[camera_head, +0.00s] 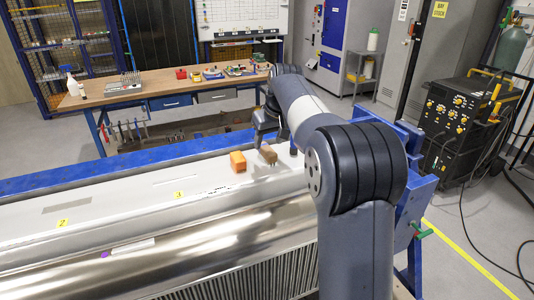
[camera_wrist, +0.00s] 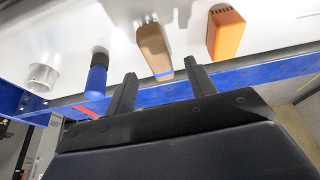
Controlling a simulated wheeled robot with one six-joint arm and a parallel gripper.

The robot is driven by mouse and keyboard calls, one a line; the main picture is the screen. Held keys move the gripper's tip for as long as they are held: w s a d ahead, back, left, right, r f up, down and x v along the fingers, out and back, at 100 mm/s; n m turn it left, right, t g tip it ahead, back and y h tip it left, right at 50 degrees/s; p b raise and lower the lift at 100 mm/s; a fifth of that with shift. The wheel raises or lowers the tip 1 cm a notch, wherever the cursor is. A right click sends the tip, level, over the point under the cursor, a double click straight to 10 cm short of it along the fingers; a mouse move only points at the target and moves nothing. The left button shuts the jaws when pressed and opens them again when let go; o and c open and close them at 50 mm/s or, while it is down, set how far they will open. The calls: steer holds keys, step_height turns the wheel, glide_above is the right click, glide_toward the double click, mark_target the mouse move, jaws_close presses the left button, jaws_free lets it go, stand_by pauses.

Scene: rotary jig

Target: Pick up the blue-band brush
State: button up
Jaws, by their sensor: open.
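The blue-band brush (camera_wrist: 153,45) is a brown wooden block with pale bristles at its far end and a blue band near its near end. In the head view the brush (camera_head: 268,155) lies on the pale top of the long metal workpiece. My gripper (camera_wrist: 160,70) is open and empty, its two dark fingers apart. In the wrist view the brush's banded end shows between the fingertips; I cannot tell the height gap. In the head view my gripper (camera_head: 267,137) is just above and behind the brush, partly hidden by my arm.
An orange block-like brush (camera_wrist: 226,36) lies close beside the right finger, also in the head view (camera_head: 238,162). A blue-handled tool (camera_wrist: 97,78) and a clear round container (camera_wrist: 43,76) are left. Blue beams (camera_head: 130,165) edge the workpiece. A wooden bench (camera_head: 160,88) stands behind.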

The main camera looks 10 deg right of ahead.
mark_target(267, 148)
steer(key=shift+p+x, duration=0.55)
steer(key=shift+x, duration=1.85)
steer(key=shift+d, duration=0.1)
steer(key=c, duration=1.1)
step_height(267, 148, up, 10)
steer(key=shift+r, duration=0.1)
